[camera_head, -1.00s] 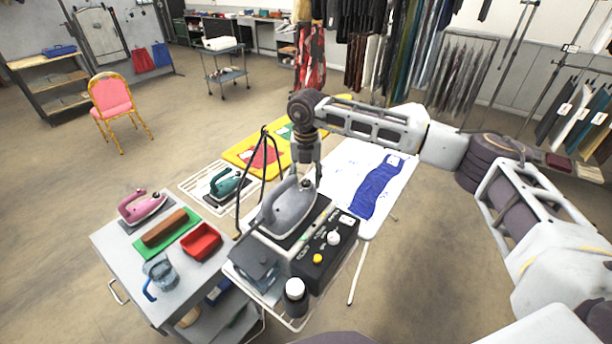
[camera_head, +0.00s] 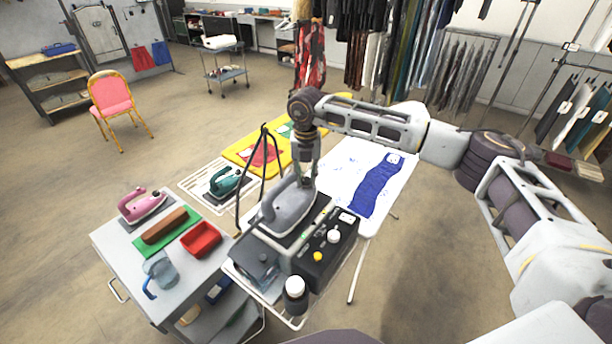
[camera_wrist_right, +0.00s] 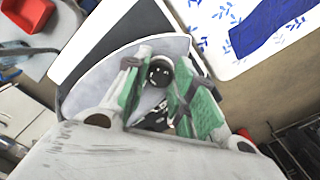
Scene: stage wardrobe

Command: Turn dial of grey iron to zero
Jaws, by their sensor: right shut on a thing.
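My right gripper (camera_head: 306,180) reaches down onto the iron from above. In the right wrist view its green-padded fingers (camera_wrist_right: 164,85) are shut on the small dark round dial (camera_wrist_right: 159,71) of the iron. The dial's markings cannot be read, and the fingers hide it in the head view. My left gripper is in neither view.
The black unit (camera_head: 330,257) carries white and yellow knobs. A thin black stand (camera_head: 264,165) rises beside the iron. Teal (camera_head: 225,182) and pink (camera_head: 143,204) irons stand to the left. A grey cart (camera_head: 115,245) holds a red tray (camera_head: 201,239). Floor at left is free.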

